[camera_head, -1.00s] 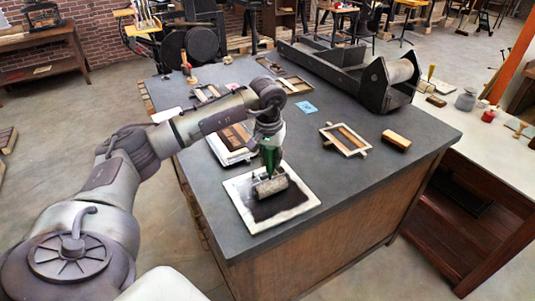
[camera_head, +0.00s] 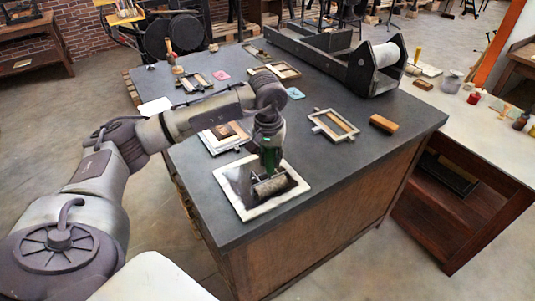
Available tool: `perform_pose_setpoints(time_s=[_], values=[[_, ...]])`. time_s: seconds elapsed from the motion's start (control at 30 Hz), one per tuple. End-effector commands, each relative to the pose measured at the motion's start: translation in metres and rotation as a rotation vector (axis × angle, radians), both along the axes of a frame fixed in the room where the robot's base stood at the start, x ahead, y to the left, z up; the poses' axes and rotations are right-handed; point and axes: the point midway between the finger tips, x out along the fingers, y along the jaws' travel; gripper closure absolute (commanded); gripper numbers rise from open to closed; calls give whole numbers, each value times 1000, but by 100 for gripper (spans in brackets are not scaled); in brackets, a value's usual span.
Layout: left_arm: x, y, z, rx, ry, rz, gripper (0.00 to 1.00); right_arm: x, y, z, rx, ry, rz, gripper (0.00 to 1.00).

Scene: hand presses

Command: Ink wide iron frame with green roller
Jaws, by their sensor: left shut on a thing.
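My left gripper (camera_head: 268,150) points down and is shut on the green roller (camera_head: 270,186). Its green handle shows between the fingers, and its dark cylinder lies on or just above the ink slab. The pale slab (camera_head: 247,214) has a dark ink patch, and the roller is over its near right part. A grey frame with a wooden bar inside (camera_head: 318,119) lies flat to the right of the arm; it may be the wide iron frame. Other frames lie farther back, one grey (camera_head: 192,84) and one wooden (camera_head: 284,71). My right gripper is not in view.
The dark tabletop (camera_head: 350,160) is clear between the slab and the right edge. A wooden block (camera_head: 384,124) lies near that edge. A long press with a pale roller (camera_head: 386,55) stands at the back right.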

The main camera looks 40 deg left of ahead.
Motion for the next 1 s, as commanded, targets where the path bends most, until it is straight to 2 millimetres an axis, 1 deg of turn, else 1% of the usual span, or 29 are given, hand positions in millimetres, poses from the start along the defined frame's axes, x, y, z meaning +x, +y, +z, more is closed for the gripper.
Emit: perform_pose_setpoints(time_s=[0.13, 0.5, 0.8, 1.0], values=[[2, 3, 0, 1, -1, 1, 100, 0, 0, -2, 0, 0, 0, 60], [14, 30, -1, 0, -2, 2, 100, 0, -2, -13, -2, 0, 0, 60], [18, 39, 0, 1, -2, 1, 100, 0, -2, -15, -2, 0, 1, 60], [24, 53, 0, 0, -2, 3, 100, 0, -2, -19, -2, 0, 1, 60]])
